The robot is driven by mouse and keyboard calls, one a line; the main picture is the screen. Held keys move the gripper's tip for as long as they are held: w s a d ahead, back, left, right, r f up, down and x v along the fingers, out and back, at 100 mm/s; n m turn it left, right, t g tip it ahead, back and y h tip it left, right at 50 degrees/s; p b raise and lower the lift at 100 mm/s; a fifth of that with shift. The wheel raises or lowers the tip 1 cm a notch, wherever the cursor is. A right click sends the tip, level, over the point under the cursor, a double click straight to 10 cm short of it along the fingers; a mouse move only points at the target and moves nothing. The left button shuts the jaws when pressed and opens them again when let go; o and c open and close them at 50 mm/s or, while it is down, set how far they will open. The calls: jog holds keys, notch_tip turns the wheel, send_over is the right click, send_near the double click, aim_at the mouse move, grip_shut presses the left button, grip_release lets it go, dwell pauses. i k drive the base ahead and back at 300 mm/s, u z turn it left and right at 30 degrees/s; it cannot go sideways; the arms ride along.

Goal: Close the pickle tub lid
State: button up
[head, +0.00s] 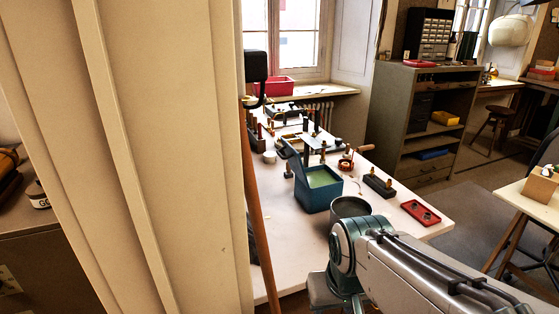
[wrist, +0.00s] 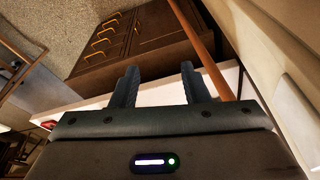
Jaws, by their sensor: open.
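The pickle tub (head: 312,198) is a blue square box on the white workbench in the head view, with pale green contents showing at its open top. Its lid (head: 291,156) stands raised at the tub's left and back side, tilted up and away from the opening. My gripper (wrist: 158,84) shows in the wrist view with its two dark fingers apart and nothing between them. The tub and lid are not visible in the wrist view. In the head view my arm is at the lower right, in front of the bench, and I cannot make out the fingers there.
A grey round pot (head: 351,207) stands close to the tub's right front. A red tray (head: 420,212) and a dark block with brass pegs (head: 379,186) lie further right. A wooden pole (head: 258,200) stands along the bench's left side, also crossing the wrist view (wrist: 209,55).

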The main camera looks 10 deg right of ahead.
aim_at(293, 158)
jog(key=z, duration=0.95)
jog(key=k, duration=1.2)
jog(key=z, duration=1.15)
jog(key=i, duration=1.75)
jog(key=u, duration=1.5)
jog(key=i, duration=0.7)
jog(key=u, duration=0.65)
